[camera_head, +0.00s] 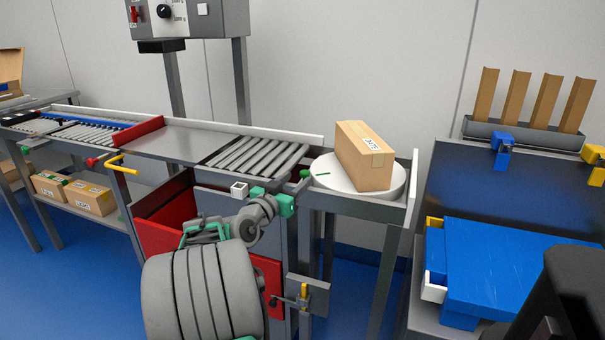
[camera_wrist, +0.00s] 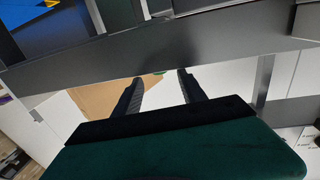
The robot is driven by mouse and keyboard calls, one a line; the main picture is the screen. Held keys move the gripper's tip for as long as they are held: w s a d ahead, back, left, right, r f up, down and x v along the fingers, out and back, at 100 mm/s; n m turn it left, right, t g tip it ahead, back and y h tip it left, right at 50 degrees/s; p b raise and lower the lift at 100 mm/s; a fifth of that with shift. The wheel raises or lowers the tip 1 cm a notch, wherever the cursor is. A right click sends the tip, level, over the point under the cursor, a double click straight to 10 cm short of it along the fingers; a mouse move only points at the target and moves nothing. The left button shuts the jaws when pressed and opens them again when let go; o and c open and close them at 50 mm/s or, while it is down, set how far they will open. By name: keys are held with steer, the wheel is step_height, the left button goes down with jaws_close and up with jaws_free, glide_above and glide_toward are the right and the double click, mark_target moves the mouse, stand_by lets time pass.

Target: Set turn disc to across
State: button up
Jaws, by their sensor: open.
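The white turn disc (camera_head: 398,187) sits at the right end of the conveyor line in the head view. A labelled cardboard box (camera_head: 374,165) stands on it.
A grey frame rail (camera_wrist: 200,42) crosses the wrist view close beyond the fingertips. Rollers (camera_head: 258,155) lie left of the disc, and a white end wall (camera_head: 413,178) stands to its right.

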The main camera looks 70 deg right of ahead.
steer(key=shift+w+a, duration=0.1)
steer(key=shift+a, duration=0.85)
steer(key=shift+c, duration=0.4)
